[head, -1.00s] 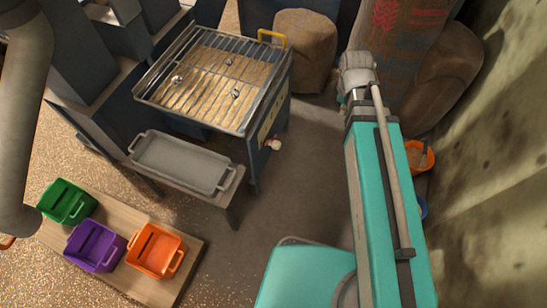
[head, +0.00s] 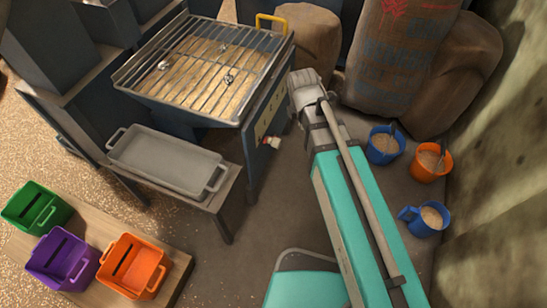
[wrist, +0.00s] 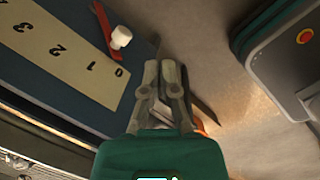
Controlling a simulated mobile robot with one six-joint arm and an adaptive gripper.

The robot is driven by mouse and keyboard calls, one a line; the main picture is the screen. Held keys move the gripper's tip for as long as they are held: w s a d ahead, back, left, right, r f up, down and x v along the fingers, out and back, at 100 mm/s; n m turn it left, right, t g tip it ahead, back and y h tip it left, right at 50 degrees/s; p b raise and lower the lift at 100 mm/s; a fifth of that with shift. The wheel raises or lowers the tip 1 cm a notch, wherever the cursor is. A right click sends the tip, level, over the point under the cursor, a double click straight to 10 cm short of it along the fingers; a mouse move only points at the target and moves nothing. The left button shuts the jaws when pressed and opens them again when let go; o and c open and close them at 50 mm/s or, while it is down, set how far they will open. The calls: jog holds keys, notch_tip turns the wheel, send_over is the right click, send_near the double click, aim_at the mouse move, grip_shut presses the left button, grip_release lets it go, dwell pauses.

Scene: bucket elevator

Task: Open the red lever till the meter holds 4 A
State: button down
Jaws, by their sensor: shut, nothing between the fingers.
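The red lever (wrist: 104,28) with a white knob (wrist: 121,37) shows beside the pale number plate (wrist: 62,62) in the wrist view. The plate reads 0, 1, 2, 3, and its far end runs out of frame. In the head view the knob (head: 273,142) sticks out low on the side of the dark machine (head: 262,150). My gripper (wrist: 161,68) is shut and empty, close to the 0 end of the plate and apart from the knob. In the head view my fingers are not clearly visible behind my wrist. No meter reading in amperes is legible.
A barred tray (head: 205,65) with a yellow handle (head: 271,22) tops the machine. A grey tray (head: 165,160) stands on a bench in front. Green, purple and orange bins (head: 133,266) are lower left. Sacks (head: 400,55) and small buckets (head: 430,160) stand right.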

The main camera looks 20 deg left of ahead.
aim_at(277, 141)
jog(key=s+a+f+n+b, duration=0.2)
jog(key=a+f+n+b, duration=0.7)
jog(key=f+b, duration=0.5)
jog(key=shift+s+a+f+t, duration=0.3)
jog(key=shift+s+a+f, duration=0.1)
jog(key=shift+a+f, duration=0.3)
jog(key=shift+r, duration=0.1)
jog(key=shift+f, duration=0.2)
jog(key=a+b+x, duration=0.1)
jog(key=b+x, duration=0.9)
jog(key=shift+w+d+r+p, duration=0.2)
jog(key=shift+w+r+p, duration=0.45)
jog(key=shift+w, duration=0.2)
jog(key=shift+w+d+r+p, duration=0.2)
jog(key=shift+w+r+p, duration=0.4)
jog(key=shift+w, duration=0.2)
jog(key=shift+a+r, duration=0.1)
